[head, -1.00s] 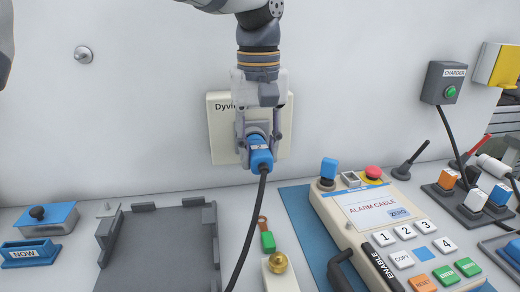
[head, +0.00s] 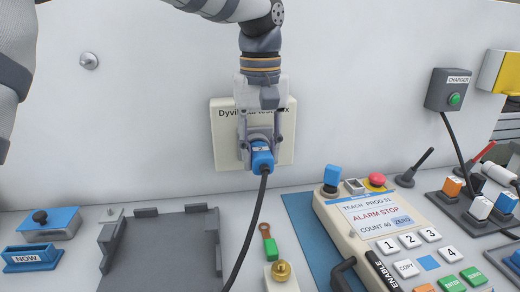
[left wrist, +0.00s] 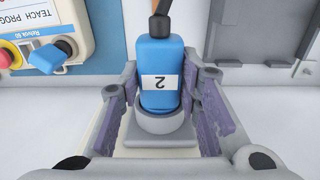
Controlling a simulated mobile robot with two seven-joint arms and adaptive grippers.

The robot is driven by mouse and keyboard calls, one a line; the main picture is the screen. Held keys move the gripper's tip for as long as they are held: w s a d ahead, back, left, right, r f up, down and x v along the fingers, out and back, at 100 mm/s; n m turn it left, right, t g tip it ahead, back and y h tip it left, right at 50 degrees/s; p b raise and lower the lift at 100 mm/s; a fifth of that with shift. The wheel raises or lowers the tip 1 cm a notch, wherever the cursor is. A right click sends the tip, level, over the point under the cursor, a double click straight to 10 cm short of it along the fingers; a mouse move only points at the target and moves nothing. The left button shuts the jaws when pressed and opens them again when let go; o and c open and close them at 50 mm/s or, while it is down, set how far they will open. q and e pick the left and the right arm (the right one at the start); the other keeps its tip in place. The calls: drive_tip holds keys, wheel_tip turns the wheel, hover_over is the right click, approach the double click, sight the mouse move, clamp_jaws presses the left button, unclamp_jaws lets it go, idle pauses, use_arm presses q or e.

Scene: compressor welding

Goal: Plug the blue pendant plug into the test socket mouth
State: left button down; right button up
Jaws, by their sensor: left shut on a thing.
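The blue plug (head: 262,160), with a black cable at its outer end, stands at the front of the cream test box (head: 222,152) on the wall. In the left wrist view the plug (left wrist: 160,70) bears a white label "2". Its inner end sits inside a round grey collar (left wrist: 163,122), the socket mouth, on a grey plate; the contact inside is hidden. My left gripper (head: 260,152) is shut on the plug, with one finger on each side; its fingers flank the plug and collar in the left wrist view. My right gripper is not in view.
The pendant (head: 375,222) lies on a blue mat to the right. An empty grey tray (head: 160,250) lies at the left. A brass knob (head: 281,271) stands below the plug. The cable (head: 247,232) hangs down past the tray. A charger box (head: 449,90) is on the wall.

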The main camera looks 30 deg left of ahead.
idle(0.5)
use_arm(q)
drive_tip(key=c, duration=1.1)
unclamp_jaws()
wheel_tip(320, 180, up, 12)
drive_tip(key=shift+r, duration=0.1)
